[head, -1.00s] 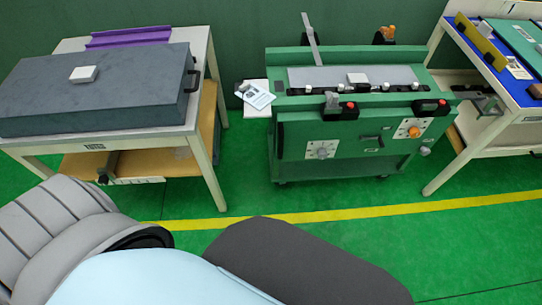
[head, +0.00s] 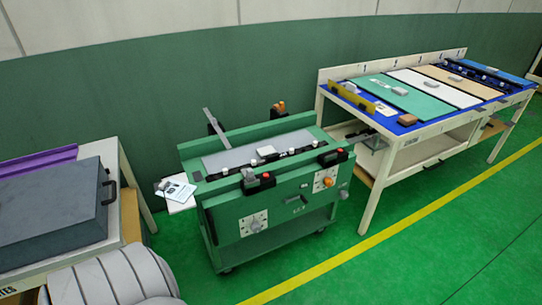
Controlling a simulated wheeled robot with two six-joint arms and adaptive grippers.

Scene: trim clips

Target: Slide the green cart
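The green cart (head: 268,215) stands on wheels on the green floor, close to the back wall. It has a grey top plate (head: 240,154) with a small white block (head: 266,151) on it. Dials, a handle and black clamps with red parts show on its front. A small white side shelf with papers (head: 175,187) sticks out at its left. Neither of my grippers is in view. A ribbed grey part of mine shows at the bottom left.
A white table with a dark grey slab (head: 55,215) and a purple trim (head: 38,163) is at the left. A long white table with a blue top (head: 408,128) and several coloured panels is at the right. A yellow floor line (head: 400,213) runs in front. The floor at the lower right is clear.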

